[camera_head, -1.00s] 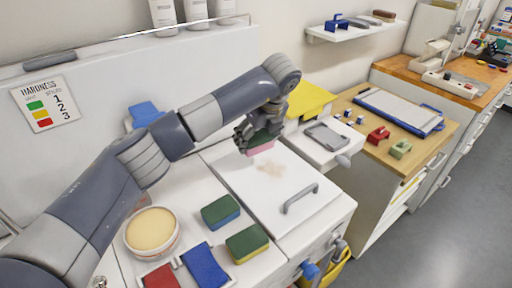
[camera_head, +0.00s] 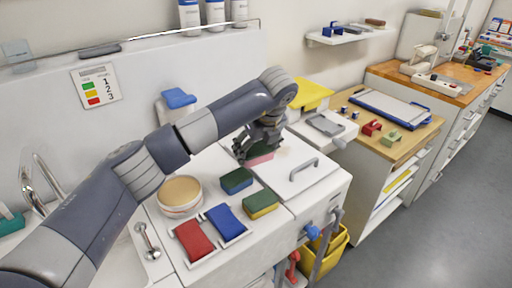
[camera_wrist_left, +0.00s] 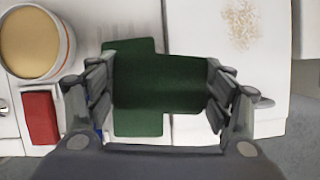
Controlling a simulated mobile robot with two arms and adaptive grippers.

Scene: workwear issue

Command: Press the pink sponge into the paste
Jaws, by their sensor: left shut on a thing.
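My left gripper (camera_head: 258,146) is shut on the pink sponge (camera_head: 261,159), whose pink side faces down. In the left wrist view its dark green top (camera_wrist_left: 160,82) fills the space between the fingers. It appears held above the white worktop, near the left edge of the board with a handle. The paste is a smooth beige surface (camera_head: 180,190) in a round white tub (camera_head: 180,209), left of and nearer than the gripper. The tub also shows in the left wrist view (camera_wrist_left: 68,45), apart from the sponge. My right gripper is not in view.
A green-blue sponge (camera_head: 237,180) and a green-yellow sponge (camera_head: 261,205) lie between tub and board. Red (camera_head: 194,240) and blue (camera_head: 225,222) pads lie in front. The board's handle (camera_head: 304,169) stands up. A speckled patch (camera_wrist_left: 240,22) marks the board.

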